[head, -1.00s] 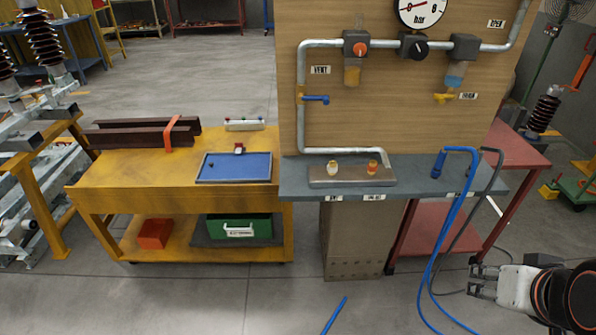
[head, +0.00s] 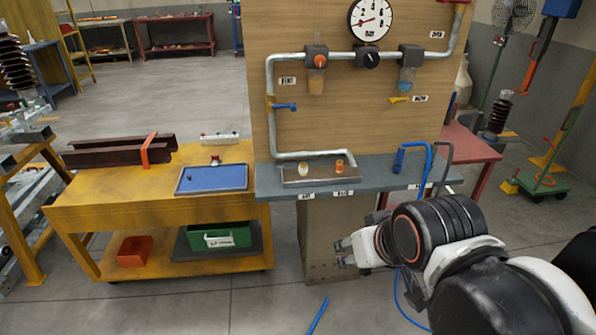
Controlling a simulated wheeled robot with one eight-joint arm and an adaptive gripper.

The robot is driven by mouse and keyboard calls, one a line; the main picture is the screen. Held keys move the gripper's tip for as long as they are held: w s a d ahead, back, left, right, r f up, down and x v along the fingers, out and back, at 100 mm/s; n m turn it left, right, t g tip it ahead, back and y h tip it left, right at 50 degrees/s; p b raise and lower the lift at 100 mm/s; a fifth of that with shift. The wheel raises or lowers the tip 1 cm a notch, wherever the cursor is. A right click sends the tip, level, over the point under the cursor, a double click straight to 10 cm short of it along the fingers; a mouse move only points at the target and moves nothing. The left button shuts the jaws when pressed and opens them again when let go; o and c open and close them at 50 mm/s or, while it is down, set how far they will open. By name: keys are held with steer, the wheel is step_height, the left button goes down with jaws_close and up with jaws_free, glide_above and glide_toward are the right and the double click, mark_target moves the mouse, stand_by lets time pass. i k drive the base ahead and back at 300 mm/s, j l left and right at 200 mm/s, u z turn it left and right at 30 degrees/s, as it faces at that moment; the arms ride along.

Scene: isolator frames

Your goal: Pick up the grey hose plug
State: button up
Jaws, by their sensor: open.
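A grey hose (head: 449,160) arches over the right end of the grey-blue bench (head: 275,181), beside a blue hose (head: 428,160). I cannot make out the grey plug at its end; the blue hose and my arm overlap that area. A dark blue plug (head: 399,161) stands upright on the bench, left of the hoses. My gripper (head: 341,253) is open and empty. It points left, below the bench's front edge, in front of the bench's brown pedestal, lower and to the left of the hoses.
A wooden panel (head: 350,125) with pipes, valves and a gauge rises behind the bench. A metal block (head: 318,173) with two fittings lies on the bench. A yellow cart (head: 100,200) stands left. A blue hose piece (head: 318,316) lies on the floor.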

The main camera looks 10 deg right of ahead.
mark_target(434, 147)
steer(key=i+l, duration=0.15)
steer(key=l, duration=0.25)
steer(key=i+l, duration=0.2)
steer(key=l, duration=0.2)
steer(key=i+l+z, duration=0.1)
steer(key=l, duration=0.3)
steer(key=i+l, duration=0.25)
steer(key=l, duration=0.15)
steer(key=i+l, duration=0.15)
steer(key=l, duration=0.2)
steer(key=l+z, duration=0.05)
